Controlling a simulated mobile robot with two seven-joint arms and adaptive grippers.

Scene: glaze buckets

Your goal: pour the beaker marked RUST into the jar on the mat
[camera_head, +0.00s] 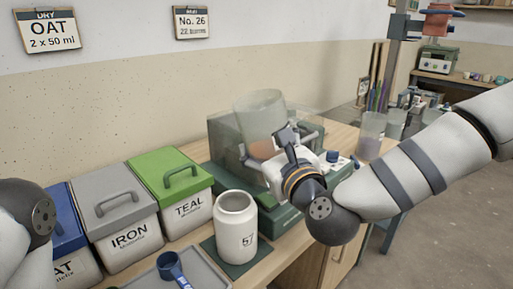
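A clear beaker (261,113) with rust-brown contents in its bottom is at the centre, tilted slightly, in front of a see-through box. No label on it is readable. My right gripper (276,152) reaches in from the right and appears shut on this beaker, low on its side; its fingertips are partly hidden. The white jar (236,228), marked 57, stands upright and open on the dark green mat (208,246), to the left of and nearer than the beaker. My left arm shows at the left edge, its gripper out of view.
Lidded bins stand left of the jar: green TEAL (170,170), grey IRON (120,215) and a partly hidden blue one (66,232). A blue scoop (171,268) lies on a grey tray (207,275) in front. More beakers (372,127) stand at the back right.

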